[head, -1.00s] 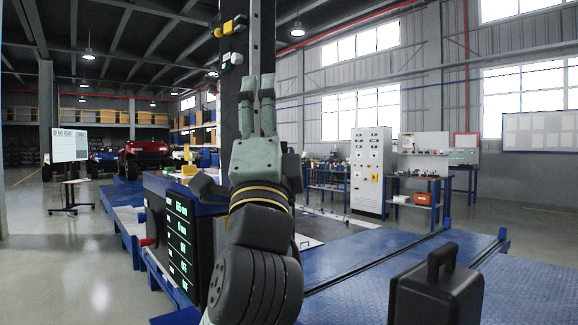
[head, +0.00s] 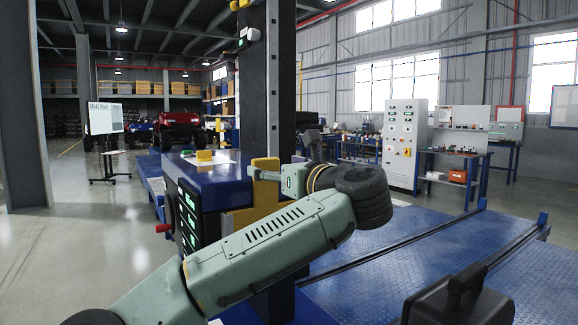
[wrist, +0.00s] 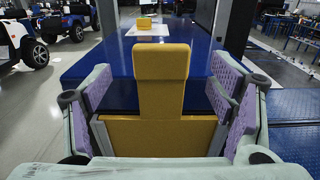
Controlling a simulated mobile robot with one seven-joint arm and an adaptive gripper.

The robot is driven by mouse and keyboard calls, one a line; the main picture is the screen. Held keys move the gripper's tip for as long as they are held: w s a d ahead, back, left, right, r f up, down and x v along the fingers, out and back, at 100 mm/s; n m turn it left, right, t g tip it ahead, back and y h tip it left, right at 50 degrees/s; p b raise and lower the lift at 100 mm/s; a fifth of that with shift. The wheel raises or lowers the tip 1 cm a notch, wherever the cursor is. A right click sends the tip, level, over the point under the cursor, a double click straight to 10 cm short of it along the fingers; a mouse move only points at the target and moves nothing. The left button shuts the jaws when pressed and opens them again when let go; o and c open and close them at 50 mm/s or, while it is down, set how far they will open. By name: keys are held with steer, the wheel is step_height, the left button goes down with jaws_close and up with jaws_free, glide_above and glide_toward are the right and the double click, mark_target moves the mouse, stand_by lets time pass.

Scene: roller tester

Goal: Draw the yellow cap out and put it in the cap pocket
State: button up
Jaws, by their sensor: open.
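The yellow cap (wrist: 161,75) shows in the wrist view as an upright yellow tab above a wide yellow panel (wrist: 120,135), at the near edge of a blue cabinet top. In the head view, the yellow part (head: 265,166) stands at the cabinet's right end, partly behind my gripper. My gripper (wrist: 160,88) is open, with a purple-padded finger on each side of the tab. Gaps show between the tab and both pads. I cannot make out a cap pocket for certain. A small yellow block (head: 204,155) sits on a white sheet on the cabinet top.
The blue cabinet (head: 215,178) has green displays and a red knob on its front. A dark column (head: 268,90) rises close behind my gripper. A black case (head: 460,300) stands at front right.

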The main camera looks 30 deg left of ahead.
mark_target(267, 160)
steer(key=shift+p+x, duration=0.65)
steer(key=shift+x, duration=2.1)
steer(key=shift+c, duration=0.2)
steer(key=shift+d, duration=0.1)
jaws_close()
steer(key=shift+r+p, duration=0.55)
steer(key=shift+r, duration=0.1)
